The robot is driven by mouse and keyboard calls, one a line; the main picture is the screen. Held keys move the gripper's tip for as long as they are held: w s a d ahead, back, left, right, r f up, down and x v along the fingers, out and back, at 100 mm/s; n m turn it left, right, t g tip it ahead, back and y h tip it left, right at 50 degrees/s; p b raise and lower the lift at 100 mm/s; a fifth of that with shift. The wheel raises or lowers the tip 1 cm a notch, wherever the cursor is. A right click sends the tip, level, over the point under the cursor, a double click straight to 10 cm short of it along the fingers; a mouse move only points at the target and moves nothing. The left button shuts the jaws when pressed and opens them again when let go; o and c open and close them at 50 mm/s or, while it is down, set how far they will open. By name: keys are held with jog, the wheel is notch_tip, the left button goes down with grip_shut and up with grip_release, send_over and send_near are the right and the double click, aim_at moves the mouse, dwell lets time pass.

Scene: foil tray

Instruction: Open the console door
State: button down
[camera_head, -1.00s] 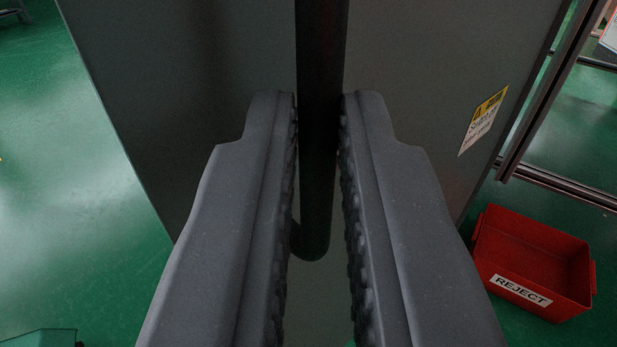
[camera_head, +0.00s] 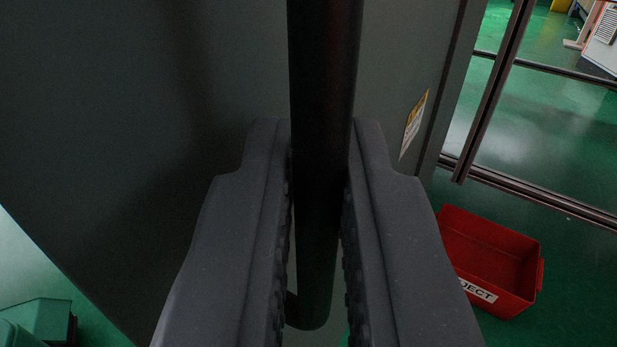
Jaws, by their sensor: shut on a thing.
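The console door (camera_head: 110,120) is a dark grey panel filling the upper left and middle of the view. Its handle (camera_head: 322,70) is a dark vertical bar that runs down between my fingers and ends in a rounded lower tip. My gripper (camera_head: 318,160) is shut on the handle, with one ridged finger on each side of it. The fingers hide part of the door behind them. A small yellow and white warning label (camera_head: 413,125) is on the panel at the right.
A red bin (camera_head: 490,255) marked REJECT sits on the green floor at the lower right. Metal frame bars (camera_head: 495,90) stand behind it. A green object (camera_head: 40,320) is at the lower left. Open green floor shows beyond the frame.

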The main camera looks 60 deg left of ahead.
jog(key=shift+w+a, duration=0.15)
jog(key=shift+a, duration=0.15)
jog(key=shift+d, duration=0.2)
jog(key=c, duration=1.5)
grip_release()
jog(key=shift+d+f, duration=0.1)
jog(key=shift+d, duration=0.2)
